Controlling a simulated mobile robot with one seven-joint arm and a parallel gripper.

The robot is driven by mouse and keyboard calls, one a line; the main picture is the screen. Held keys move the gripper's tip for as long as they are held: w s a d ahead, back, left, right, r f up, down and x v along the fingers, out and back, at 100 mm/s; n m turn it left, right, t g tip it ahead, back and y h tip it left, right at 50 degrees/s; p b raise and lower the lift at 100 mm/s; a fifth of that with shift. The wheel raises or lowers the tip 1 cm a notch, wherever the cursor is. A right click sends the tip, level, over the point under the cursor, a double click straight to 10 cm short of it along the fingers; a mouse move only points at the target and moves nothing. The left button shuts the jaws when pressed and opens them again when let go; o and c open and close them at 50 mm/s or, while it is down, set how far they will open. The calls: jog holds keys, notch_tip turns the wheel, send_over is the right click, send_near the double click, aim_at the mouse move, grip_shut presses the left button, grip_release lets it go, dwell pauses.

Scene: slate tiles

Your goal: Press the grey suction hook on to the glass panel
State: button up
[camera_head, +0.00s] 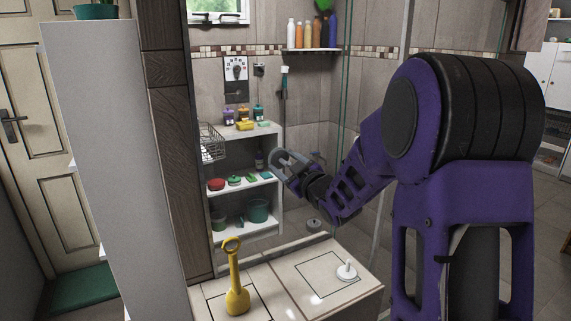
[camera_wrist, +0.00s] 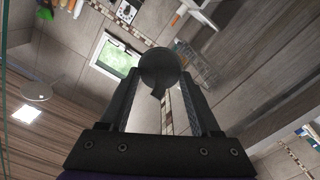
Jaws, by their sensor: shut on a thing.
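In the wrist view a dark grey round disc with a short stub, the grey suction hook (camera_wrist: 160,66), sits between the fingertips of my gripper (camera_wrist: 160,88). My gripper is shut on it. In the head view my gripper (camera_head: 286,163) is raised in front of the white shelf unit, reaching left; the hook is hard to make out there. The clear glass panel (camera_head: 344,95) stands behind my arm, marked by thin green upright edges. My arm hides part of it. I see no contact between the hook and the glass.
The white shelf unit (camera_head: 265,152) holds several small items. A pale partition (camera_head: 110,160) stands left.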

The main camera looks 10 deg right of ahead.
jog(key=shift+w+a+r, duration=0.1)
jog(key=shift+r, duration=0.2)
jog(key=o, duration=1.4)
jog(key=shift+w+f, duration=0.1)
jog(key=shift+f, duration=0.1)
jog(key=shift+f, duration=0.1)
jog(key=shift+v, duration=4.65)
